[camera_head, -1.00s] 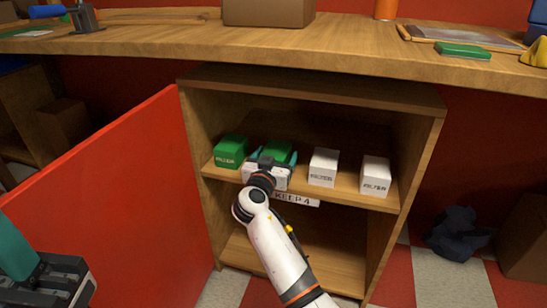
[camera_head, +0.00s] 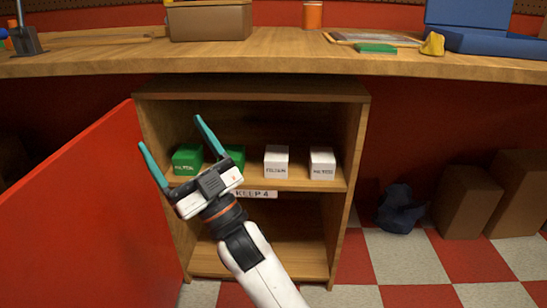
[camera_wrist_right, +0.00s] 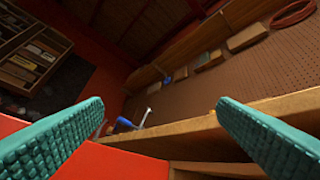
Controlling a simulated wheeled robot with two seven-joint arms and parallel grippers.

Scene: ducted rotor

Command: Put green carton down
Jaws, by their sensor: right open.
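In the head view, a green carton (camera_head: 187,158) stands at the left end of the cabinet's upper shelf. A second green carton (camera_head: 235,155) stands beside it, partly hidden behind my right gripper. Two white cartons (camera_head: 276,161) and (camera_head: 321,163) stand to the right on the same shelf. My right gripper (camera_head: 172,132) is open and empty, in front of the shelf, its teal fingers pointing up and left. In the right wrist view its two fingers (camera_wrist_right: 160,125) are wide apart with nothing between them. My left gripper is not in view.
The red cabinet door (camera_head: 80,210) stands open on the left. The shelf edge bears a "KEEP 4" label (camera_head: 257,194). The lower compartment (camera_head: 280,235) looks empty. The workbench top (camera_head: 280,55) overhangs the cabinet. A dark blue crumpled thing (camera_head: 400,208) and brown boxes (camera_head: 467,202) stand on the floor at right.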

